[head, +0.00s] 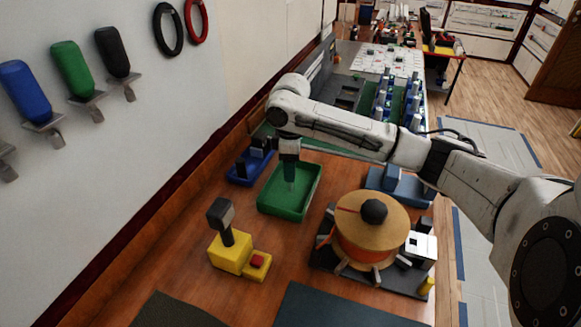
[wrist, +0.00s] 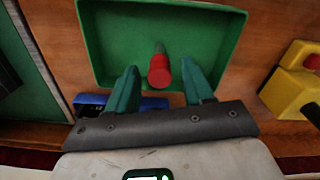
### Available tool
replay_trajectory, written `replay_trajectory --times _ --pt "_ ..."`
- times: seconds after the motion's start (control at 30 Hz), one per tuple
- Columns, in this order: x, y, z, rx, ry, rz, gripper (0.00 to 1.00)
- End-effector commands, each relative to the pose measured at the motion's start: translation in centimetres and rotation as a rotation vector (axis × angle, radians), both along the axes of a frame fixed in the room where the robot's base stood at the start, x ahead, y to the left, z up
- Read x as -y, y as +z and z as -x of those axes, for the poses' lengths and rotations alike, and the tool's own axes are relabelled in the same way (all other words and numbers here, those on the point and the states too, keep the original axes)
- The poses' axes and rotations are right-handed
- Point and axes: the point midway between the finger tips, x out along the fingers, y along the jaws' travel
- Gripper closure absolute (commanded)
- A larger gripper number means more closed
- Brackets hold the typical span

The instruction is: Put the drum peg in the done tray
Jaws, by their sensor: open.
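A red-headed peg (wrist: 160,70), which I take to be the drum peg, shows in the wrist view against the floor of the green tray (wrist: 237,30). The green tray, likely the done tray, also stands on the bench in the head view (head: 265,208). My gripper (wrist: 159,70) is open above the tray, with one green finger on each side of the peg and gaps between. It points down over the tray in the head view (head: 290,182). The peg cannot be made out there. I cannot tell whether it lies flat or stands tilted.
A wooden drum (head: 372,232) with a black knob stands on a dark base right of the tray. A yellow block with a dark lever (head: 228,245) is in front. A blue bin (head: 247,168) sits behind left. Bare bench lies between the yellow block and the drum.

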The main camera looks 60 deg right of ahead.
Motion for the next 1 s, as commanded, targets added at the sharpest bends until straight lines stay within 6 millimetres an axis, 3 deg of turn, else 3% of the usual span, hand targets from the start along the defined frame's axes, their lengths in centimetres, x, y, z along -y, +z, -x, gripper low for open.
replay_trajectory --times 0.4,0.6,1.0 --pt "0.0 7.8 -0.1 0.003 0.001 0.002 0.48" --pt "0.0 10.7 0.0 0.002 0.001 0.002 0.48" --pt "0.0 11.6 0.0 0.001 0.001 0.000 0.48"
